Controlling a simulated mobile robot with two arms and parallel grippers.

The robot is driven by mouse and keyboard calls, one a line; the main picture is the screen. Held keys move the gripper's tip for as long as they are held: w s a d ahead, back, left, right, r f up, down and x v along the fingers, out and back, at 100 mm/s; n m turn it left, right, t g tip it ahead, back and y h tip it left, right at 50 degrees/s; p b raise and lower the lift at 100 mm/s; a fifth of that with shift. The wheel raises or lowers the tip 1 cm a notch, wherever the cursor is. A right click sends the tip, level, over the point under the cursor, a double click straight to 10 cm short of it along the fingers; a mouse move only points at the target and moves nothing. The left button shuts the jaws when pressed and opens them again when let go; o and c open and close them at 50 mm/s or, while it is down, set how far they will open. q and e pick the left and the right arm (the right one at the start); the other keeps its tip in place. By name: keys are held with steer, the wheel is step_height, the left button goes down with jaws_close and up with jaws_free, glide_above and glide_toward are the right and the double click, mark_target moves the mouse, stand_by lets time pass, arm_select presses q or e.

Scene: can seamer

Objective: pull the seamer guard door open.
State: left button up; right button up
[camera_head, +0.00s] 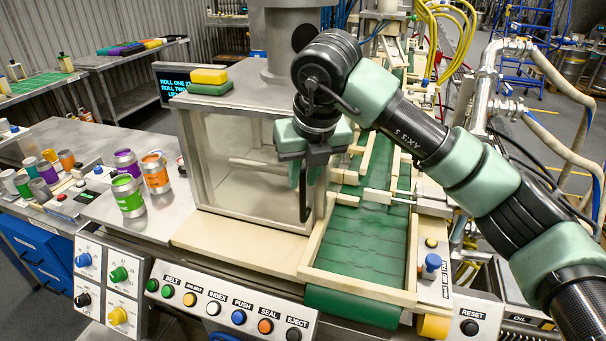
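The seamer guard door (240,160) is a clear panel in a pale metal frame on the front of the seamer housing. It looks closed, flush with the housing. A dark upright bar (304,205), seemingly the door's handle, shows near its right edge, directly below my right gripper. My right gripper (303,178) points down in front of the door's right side, its green and black parts overlapping the bar's upper end. I cannot tell whether its fingers are open or shut on the bar. My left gripper is not in view.
A green conveyor (360,245) with pale rails runs right of the housing. A button panel (230,308) spans the front. Yellow and green sponges (209,79) lie on the housing top.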

mark_target(304, 185)
steer(key=shift+w+d+r, duration=0.25)
steer(key=shift+d+r, duration=0.15)
steer(key=shift+r, duration=0.25)
steer(key=p+x, duration=0.1)
steer(key=x, duration=0.2)
steer(key=shift+s+f, duration=0.1)
steer(key=shift+f, duration=0.2)
steer(key=p+x, duration=0.1)
steer(key=x, duration=0.1)
steer(key=shift+f, duration=0.25)
steer(key=shift+x, duration=0.8)
jaws_close()
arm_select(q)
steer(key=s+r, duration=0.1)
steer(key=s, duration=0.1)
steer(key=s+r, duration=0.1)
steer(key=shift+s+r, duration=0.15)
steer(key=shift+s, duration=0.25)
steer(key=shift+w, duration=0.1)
arm_select(e)
steer(key=shift+r, duration=0.1)
